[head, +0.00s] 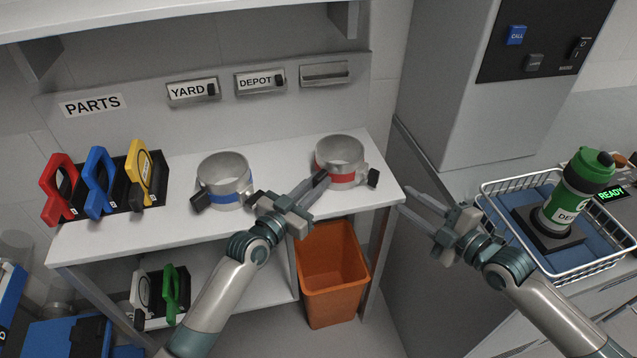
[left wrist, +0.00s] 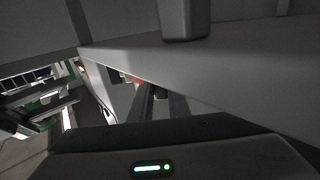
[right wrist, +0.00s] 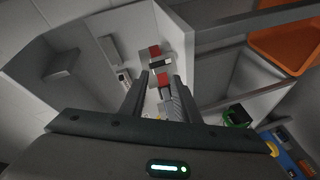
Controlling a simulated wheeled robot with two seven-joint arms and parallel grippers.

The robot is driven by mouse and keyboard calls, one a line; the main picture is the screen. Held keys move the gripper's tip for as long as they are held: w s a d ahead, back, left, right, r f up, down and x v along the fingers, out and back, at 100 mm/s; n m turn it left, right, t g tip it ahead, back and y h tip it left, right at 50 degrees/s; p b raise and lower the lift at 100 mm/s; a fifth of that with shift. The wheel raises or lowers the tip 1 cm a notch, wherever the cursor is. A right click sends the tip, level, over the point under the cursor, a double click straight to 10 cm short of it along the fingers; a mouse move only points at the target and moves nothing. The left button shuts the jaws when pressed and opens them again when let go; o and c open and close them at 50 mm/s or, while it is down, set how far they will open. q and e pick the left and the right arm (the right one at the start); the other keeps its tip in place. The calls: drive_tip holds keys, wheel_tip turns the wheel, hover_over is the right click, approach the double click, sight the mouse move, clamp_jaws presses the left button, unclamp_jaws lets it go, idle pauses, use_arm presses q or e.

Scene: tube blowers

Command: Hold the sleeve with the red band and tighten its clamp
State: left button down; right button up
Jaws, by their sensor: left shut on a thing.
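The red-banded sleeve (head: 340,152), a grey metal ring, stands upright at the right end of the white bench. Its clamp has a black lever (head: 373,178) on the right side. My left gripper (head: 318,184) is shut on the left side of this sleeve; the exact contact is partly hidden by the fingers. A bit of red (left wrist: 137,79) shows by the fingers in the left wrist view. My right gripper (head: 424,202) is open and empty, right of the bench and apart from the sleeve. In the right wrist view, red parts and a black lever (right wrist: 160,62) show beyond its open fingers.
A blue-banded sleeve (head: 223,180) stands left on the bench. Red, blue and yellow handled tools (head: 98,180) stand in a rack at far left. An orange bin (head: 332,272) is below. A wire basket (head: 490,200) holding a green canister (head: 572,195) is right.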

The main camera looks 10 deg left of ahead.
drive_tip(key=m+g+h, duration=0.8)
drive_tip(key=m+g, duration=0.1)
drive_tip(key=m, duration=0.1)
approach(378, 172)
drive_tip(key=shift+w+d+r, duration=0.15)
drive_tip(key=shift+d+r, duration=0.05)
drive_tip(key=shift+r, duration=0.05)
drive_tip(key=shift+f, duration=0.1)
drive_tip(key=x, duration=1.2)
drive_tip(key=shift+a, duration=0.2)
drive_tip(key=shift+c, duration=0.6)
